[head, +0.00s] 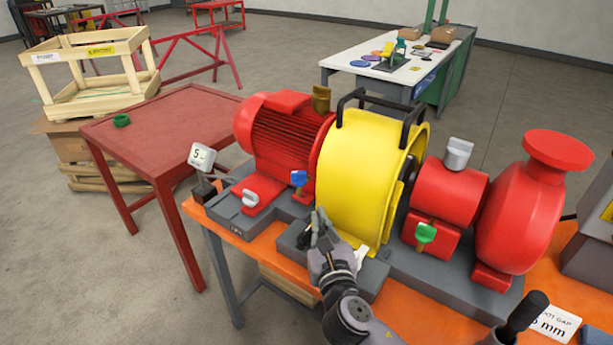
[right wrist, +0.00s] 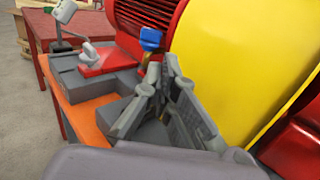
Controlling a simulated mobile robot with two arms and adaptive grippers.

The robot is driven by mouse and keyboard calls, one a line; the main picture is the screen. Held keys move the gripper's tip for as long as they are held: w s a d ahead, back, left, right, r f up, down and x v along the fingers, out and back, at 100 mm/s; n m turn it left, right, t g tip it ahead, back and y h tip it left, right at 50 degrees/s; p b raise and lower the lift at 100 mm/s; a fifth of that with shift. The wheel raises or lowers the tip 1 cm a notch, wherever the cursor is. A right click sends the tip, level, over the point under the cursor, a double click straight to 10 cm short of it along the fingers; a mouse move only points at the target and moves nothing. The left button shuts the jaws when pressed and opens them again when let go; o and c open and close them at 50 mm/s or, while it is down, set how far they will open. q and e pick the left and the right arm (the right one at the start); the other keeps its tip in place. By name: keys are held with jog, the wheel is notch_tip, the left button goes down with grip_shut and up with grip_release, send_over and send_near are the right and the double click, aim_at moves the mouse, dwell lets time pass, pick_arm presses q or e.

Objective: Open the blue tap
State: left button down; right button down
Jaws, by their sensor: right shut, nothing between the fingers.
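The blue tap (head: 299,178) sits low at the front of the red motor, just left of the yellow guard. In the right wrist view its blue handle (right wrist: 151,38) stands above a brass-coloured stem, beyond my fingertips. My right gripper (head: 319,222) is shut and empty in front of the yellow guard, to the right of and below the blue tap in the head view. In the right wrist view its fingers (right wrist: 163,75) point toward the tap and appear apart from it. The fingers partly hide the lower stem. My left gripper is in neither view.
The yellow guard (head: 359,170) stands close beside my right gripper. A black handle (head: 525,314) rises at the lower right. A red table (head: 165,125) stands at left.

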aim_at(299, 178)
jog(key=w+a, duration=0.2)
jog(key=w, duration=1.1)
jog(key=shift+w+p, duration=0.3)
jog(key=shift+p, duration=0.1)
